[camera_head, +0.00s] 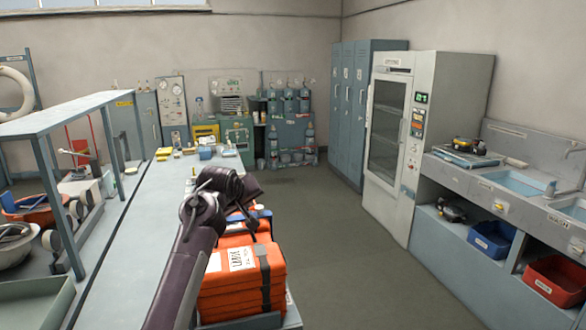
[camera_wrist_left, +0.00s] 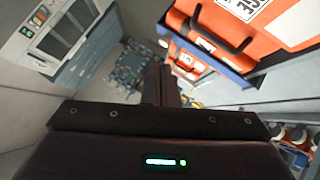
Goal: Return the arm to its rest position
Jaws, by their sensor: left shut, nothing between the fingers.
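My left arm (camera_head: 185,270) reaches from the bottom of the head view up over the right edge of the long bench. Its dark wrist and left gripper (camera_head: 245,190) are above and behind the stacked orange cases (camera_head: 240,285). In the left wrist view the two fingers of the left gripper (camera_wrist_left: 160,85) are together with nothing between them. An orange case with a dark handle (camera_wrist_left: 225,35) shows at the upper right of that view, beside the fingers. My right gripper is in neither view.
The long bench (camera_head: 120,235) with a raised shelf (camera_head: 70,115) runs along the left. The orange cases stand beside it. Open floor (camera_head: 340,250) lies to the right, before a tall cabinet (camera_head: 420,150) and a sink counter (camera_head: 500,190). Blue lockers (camera_head: 355,110) stand behind.

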